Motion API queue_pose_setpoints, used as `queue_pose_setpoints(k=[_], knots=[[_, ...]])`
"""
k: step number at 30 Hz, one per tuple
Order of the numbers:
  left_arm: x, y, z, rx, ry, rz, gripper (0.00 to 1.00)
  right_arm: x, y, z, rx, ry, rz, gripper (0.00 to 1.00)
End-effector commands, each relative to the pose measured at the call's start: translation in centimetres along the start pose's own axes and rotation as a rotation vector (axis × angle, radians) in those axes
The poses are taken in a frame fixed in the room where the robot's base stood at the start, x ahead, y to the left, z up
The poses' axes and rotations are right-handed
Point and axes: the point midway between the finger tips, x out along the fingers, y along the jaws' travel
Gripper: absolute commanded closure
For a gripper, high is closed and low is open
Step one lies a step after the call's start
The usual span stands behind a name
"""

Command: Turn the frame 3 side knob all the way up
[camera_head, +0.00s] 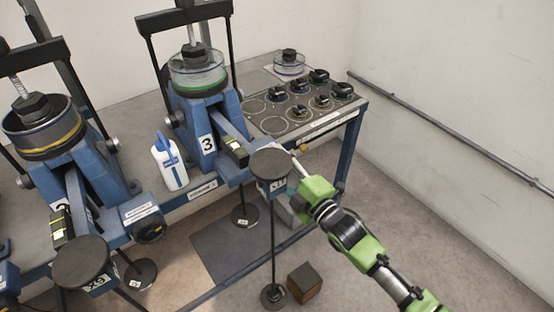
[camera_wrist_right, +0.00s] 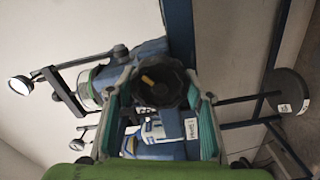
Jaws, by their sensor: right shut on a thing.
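Frame 3 (camera_head: 193,115) is a blue stand marked 3, with a glass dish held under its screw. Its side knob (camera_wrist_right: 160,82) is black and lobed with a yellow mark, seen in the right wrist view between my fingers. The yellow mark points to the upper left of that picture. My right gripper (camera_head: 298,163) reaches the right side of frame 3; in the wrist view (camera_wrist_right: 160,100) its teal-padded fingers are shut on the knob from both sides. In the head view the knob is hidden by my gripper and a dark round disc (camera_head: 270,163). My left gripper is not in view.
Another blue frame (camera_head: 85,165) with its own black side knob (camera_head: 149,231) stands to the left. A white bottle (camera_head: 170,165) stands between the frames. Dark weights (camera_head: 319,77) lie on a tray at the back right. A brown block (camera_head: 304,282) is on the floor.

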Motion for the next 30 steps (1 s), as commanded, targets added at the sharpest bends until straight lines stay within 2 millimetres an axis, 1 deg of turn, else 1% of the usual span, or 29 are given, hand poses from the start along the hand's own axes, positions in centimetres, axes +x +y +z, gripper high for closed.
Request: queue_pose_setpoints(k=[1,3,4,5,6,14,17,21,30], knots=[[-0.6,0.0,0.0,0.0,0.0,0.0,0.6,0.0,0.2,-0.1,0.067,-0.002,-0.004,0.91],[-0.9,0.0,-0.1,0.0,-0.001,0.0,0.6,0.0,0.1,0.0,0.155,-0.002,-0.003,0.91],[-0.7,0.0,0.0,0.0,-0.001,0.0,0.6,0.0,-0.1,0.0,0.159,-0.001,-0.003,0.48],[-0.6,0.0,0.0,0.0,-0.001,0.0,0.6,0.0,-0.1,0.0,0.155,-0.001,-0.002,0.4],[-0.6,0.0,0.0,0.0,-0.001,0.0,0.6,0.0,-0.1,0.0,0.153,-0.001,-0.002,0.38],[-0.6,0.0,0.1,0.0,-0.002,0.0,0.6,0.0,0.0,0.0,0.148,0.0,0.0,0.38],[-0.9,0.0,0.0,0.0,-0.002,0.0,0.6,-0.4,0.1,0.0,0.148,0.0,-0.001,0.38],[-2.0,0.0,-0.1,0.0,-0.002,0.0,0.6,-1.9,0.2,-0.1,0.147,-0.001,-0.003,0.38],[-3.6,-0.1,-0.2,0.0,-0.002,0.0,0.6,-5.3,0.1,-0.1,0.146,-0.001,-0.002,0.38]])
